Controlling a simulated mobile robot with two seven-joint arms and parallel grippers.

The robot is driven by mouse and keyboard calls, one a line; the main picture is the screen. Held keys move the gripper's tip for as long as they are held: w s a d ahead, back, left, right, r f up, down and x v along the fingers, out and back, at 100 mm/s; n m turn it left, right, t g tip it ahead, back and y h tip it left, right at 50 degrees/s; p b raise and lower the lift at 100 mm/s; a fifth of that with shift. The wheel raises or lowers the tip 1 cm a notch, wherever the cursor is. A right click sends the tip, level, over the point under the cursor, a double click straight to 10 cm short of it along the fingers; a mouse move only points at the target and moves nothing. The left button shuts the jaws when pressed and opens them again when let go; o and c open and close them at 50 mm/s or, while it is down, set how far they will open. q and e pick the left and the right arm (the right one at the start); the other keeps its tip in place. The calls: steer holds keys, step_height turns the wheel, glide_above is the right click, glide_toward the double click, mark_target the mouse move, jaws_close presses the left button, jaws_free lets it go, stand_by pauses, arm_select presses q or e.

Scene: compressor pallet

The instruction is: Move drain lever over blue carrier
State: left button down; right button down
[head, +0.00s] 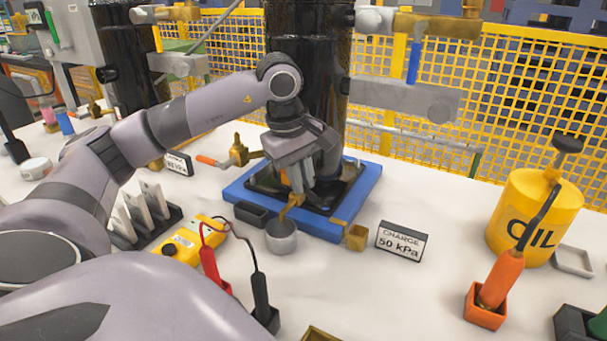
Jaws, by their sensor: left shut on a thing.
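The blue carrier (233,193) lies flat on the white table under a glossy black cylinder (306,70). My left gripper (298,200) points down over its front edge. It is shut on a small orange and brass part, which I take to be the drain lever (291,206); the fingers hide most of it. A grey metal cup (281,238) stands just below, at the carrier's front edge. My right gripper is not in view.
A 50 kPa sign (401,241), brass cup (356,238), yellow meter (184,241) with probes and yellow oil can (535,215) stand around.

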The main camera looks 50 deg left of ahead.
arm_select(q)
steer(key=shift+s+a+m, duration=0.1)
steer(key=shift+s+m, duration=0.1)
steer(key=shift+m, duration=0.8)
steer(key=c, duration=1.1)
jaws_free()
steer(key=shift+c, duration=0.2)
step_height(320, 180, up, 7)
steer(key=s+p, duration=0.1)
steer(key=shift+s+a+p, duration=0.15)
steer(key=shift+a+p, duration=0.15)
steer(key=shift+p, duration=0.1)
